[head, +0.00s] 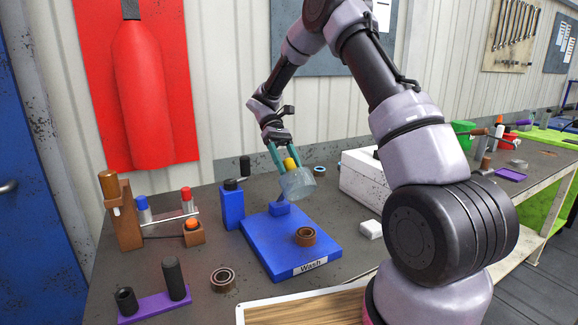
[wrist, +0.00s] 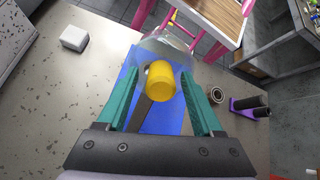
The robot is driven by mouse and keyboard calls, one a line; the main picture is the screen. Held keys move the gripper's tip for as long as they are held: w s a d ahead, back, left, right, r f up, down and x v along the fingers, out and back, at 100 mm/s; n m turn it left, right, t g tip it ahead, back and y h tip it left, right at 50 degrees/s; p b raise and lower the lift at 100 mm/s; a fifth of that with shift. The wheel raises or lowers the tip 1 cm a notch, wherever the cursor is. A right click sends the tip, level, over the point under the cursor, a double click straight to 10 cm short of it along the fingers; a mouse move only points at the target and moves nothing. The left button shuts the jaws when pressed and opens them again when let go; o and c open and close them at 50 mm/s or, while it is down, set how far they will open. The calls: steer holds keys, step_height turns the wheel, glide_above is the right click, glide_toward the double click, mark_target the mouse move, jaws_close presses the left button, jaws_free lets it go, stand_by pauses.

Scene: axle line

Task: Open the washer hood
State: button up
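The washer is a blue base (head: 285,257) labelled "Wash"; it also shows in the wrist view (wrist: 180,122). Its clear hood (head: 297,184) is raised and tilted above the back of the base, over a small blue block. A yellow knob (head: 290,163) sits on the hood and shows large in the wrist view (wrist: 160,80). My gripper (head: 284,156) has its teal fingers apart on either side of the knob. In the wrist view a small gap shows on the left; contact on the right is unclear. A brown ring (head: 305,237) lies on the base.
A blue bottle-like block (head: 231,205) stands left of the base. A white box (head: 366,182) stands to the right, near a small white block (head: 370,229). A metal ring (head: 223,279) and a purple peg holder (head: 155,305) are at front left. A wooden-topped tray (head: 310,309) is in front.

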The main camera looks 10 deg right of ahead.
steer(key=v, duration=1)
steer(key=shift+w+r, duration=0.25)
steer(key=shift+w, duration=0.05)
steer(key=shift+s+a, duration=0.1)
